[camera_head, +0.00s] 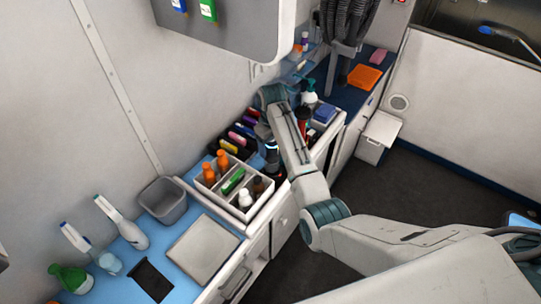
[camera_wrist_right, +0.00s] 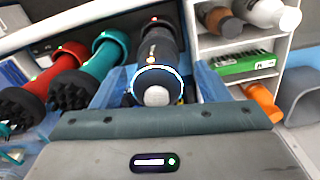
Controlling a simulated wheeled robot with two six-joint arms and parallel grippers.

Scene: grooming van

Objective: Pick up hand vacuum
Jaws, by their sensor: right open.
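The hand vacuum (camera_wrist_right: 163,45) appears to be the dark cylinder with a glowing ring and a pale round end in the right wrist view. My right gripper (camera_wrist_right: 160,82) is open, with one blue finger on each side of this cylinder. Whether the fingers touch it cannot be told. In the head view my right gripper (camera_head: 269,152) is down by the counter, just right of the bottle caddy, mostly hidden by my own arm; only a small lit part of the cylinder (camera_head: 271,147) shows there. My left gripper is not in view.
A white caddy (camera_head: 222,200) with orange, white and brown bottles stands close beside the gripper. Red (camera_wrist_right: 55,68) and teal (camera_wrist_right: 90,70) tools lie on the cylinder's other side. A grey bin (camera_head: 163,203) and spray bottles stand farther left. The dark floor is open.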

